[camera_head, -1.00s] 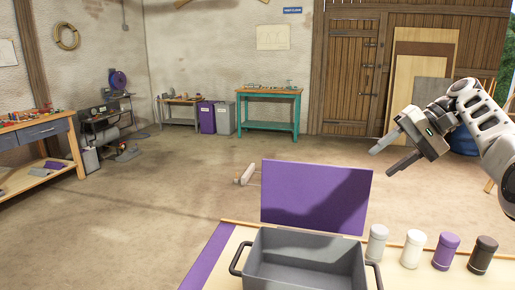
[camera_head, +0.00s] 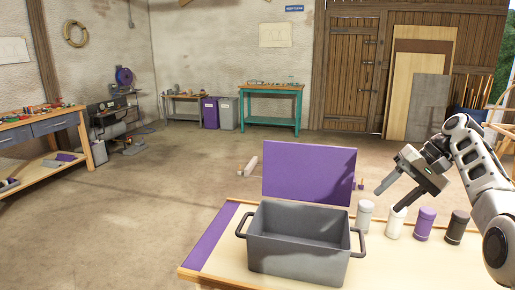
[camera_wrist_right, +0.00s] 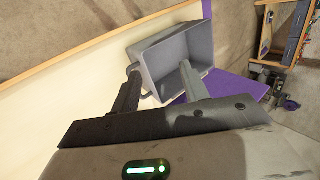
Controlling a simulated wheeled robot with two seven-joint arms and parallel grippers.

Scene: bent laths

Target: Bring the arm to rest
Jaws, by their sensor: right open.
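My right gripper (camera_head: 388,198) is open and empty in the head view, held in the air at the right above the row of jars. In the right wrist view its two fingers (camera_wrist_right: 160,95) are spread apart with nothing between them. A grey bin (camera_head: 298,255) with two side handles stands on the table (camera_head: 205,268), to the left of the gripper. The bin also shows beyond the fingers in the wrist view (camera_wrist_right: 160,55). It looks empty as far as its inside shows. My left gripper is not in view.
A purple panel (camera_head: 308,172) stands upright behind the bin. Grey (camera_head: 364,217), white (camera_head: 396,223), purple (camera_head: 424,224) and black (camera_head: 457,227) jars stand in a row right of the bin. A purple strip (camera_head: 212,240) covers the table's left end. Open floor lies beyond.

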